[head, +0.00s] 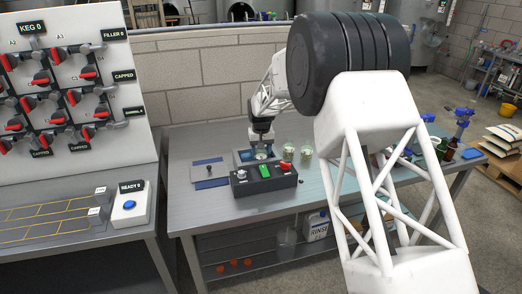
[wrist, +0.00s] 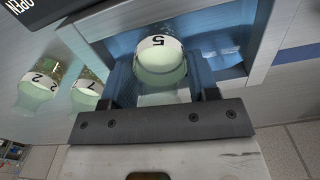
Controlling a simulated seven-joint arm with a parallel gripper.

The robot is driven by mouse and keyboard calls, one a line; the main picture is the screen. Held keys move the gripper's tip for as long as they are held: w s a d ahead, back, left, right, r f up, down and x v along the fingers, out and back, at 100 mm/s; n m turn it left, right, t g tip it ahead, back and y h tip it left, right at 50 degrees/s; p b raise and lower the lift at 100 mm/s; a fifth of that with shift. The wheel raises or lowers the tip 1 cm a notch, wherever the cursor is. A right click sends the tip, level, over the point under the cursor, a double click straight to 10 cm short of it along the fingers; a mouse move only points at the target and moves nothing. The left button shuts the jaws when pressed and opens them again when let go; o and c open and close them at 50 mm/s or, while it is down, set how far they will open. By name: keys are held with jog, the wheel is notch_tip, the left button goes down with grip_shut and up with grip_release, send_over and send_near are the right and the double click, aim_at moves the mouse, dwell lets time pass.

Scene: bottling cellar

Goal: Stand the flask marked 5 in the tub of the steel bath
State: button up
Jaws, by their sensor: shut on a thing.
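The flask marked 5 (wrist: 160,62) is pale green with a white number band. My gripper (wrist: 162,88) is shut on it, one finger on each side, in the wrist view. The flask is within the outline of the blue tub of the steel bath (wrist: 262,45); I cannot tell whether its base touches the tub floor. In the head view my gripper (head: 262,148) points down over the bath (head: 240,157), behind its dark control box (head: 262,181). The flask is mostly hidden there.
The flask marked 2 (wrist: 38,92) and another banded flask (wrist: 88,92) stand beside the bath, also visible as two cups (head: 288,153) in the head view. A flat blue-and-grey plate with a black knob (head: 209,172) lies left of it.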

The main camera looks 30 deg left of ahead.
jog(key=shift+f, duration=0.2)
dwell(0.7)
jog(key=o, duration=1.3)
jog(key=shift+c, duration=0.2)
jog(key=shift+c, duration=0.2)
jog(key=shift+w+r, duration=0.1)
jog(key=shift+r, duration=0.55)
jog(key=shift+o, duration=0.8)
jog(key=shift+r, duration=2.35)
jog(key=shift+d, duration=0.1)
